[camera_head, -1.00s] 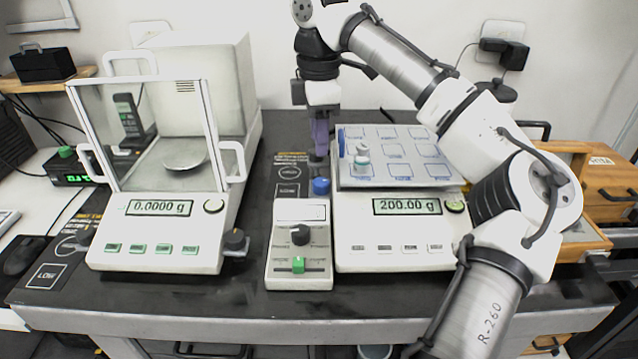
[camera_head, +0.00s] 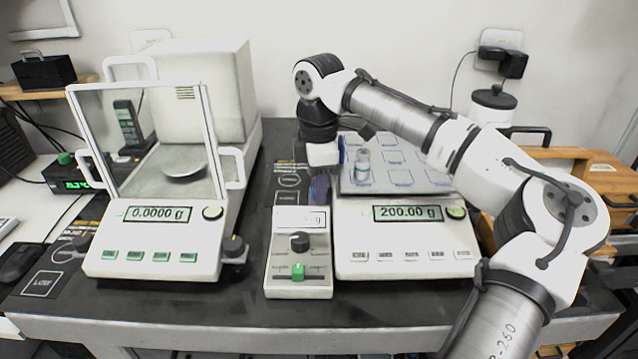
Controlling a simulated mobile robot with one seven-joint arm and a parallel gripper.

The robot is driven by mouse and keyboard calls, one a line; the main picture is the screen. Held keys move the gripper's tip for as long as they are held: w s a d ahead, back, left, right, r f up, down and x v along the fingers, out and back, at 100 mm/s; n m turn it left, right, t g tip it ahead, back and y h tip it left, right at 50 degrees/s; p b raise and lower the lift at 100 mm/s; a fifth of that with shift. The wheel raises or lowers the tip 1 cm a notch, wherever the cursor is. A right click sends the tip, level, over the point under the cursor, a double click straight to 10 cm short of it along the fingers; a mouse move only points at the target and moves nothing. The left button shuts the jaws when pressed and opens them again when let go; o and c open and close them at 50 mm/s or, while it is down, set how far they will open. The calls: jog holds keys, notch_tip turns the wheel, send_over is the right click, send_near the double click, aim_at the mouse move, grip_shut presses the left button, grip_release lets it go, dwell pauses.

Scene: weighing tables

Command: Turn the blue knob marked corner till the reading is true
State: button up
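My gripper (camera_head: 320,188) points down behind the small control box (camera_head: 299,262), with its purple fingers where the blue knob stood in the earlier view. The knob is now hidden behind or between the fingers. I cannot tell whether they touch it or how far apart they are. The right balance (camera_head: 405,240) reads 200.00 g on its display (camera_head: 407,213). A small pale weight or jar (camera_head: 362,165) stands on its marked pan (camera_head: 412,187). A small blue piece (camera_head: 341,150) shows beside my wrist; I cannot tell what it belongs to.
The left balance (camera_head: 155,245) with a glass draft shield reads 0.0000 g. The balances stand close on both sides of the box. A wooden case (camera_head: 600,180) is at right.

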jog(key=c, duration=0.4)
jog(key=shift+r+m+p, duration=0.15)
jog(key=shift+m+p, duration=0.25)
jog(key=shift+p, duration=0.35)
jog(key=shift+m, duration=0.3)
jog(key=o, duration=0.7)
notch_tip(320, 180, up, 14)
jog(key=p, duration=0.2)
jog(key=shift+f, duration=0.2)
